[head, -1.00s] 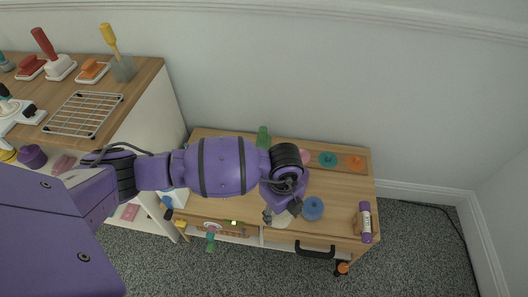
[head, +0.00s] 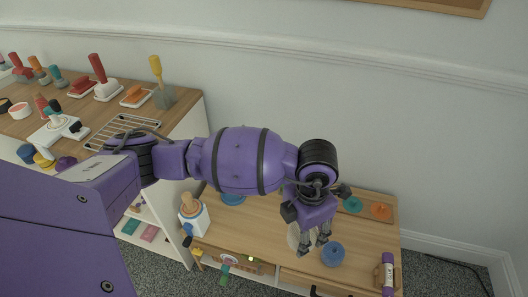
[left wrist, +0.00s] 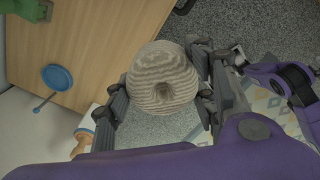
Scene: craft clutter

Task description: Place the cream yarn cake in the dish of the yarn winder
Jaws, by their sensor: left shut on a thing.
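My right gripper is not seen.
A blue yarn cake (head: 333,254) sits just right of my gripper. Teal (head: 352,205) and orange (head: 380,210) ones lie on a tray at the back right. A purple tube (head: 388,274) is at the right edge.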

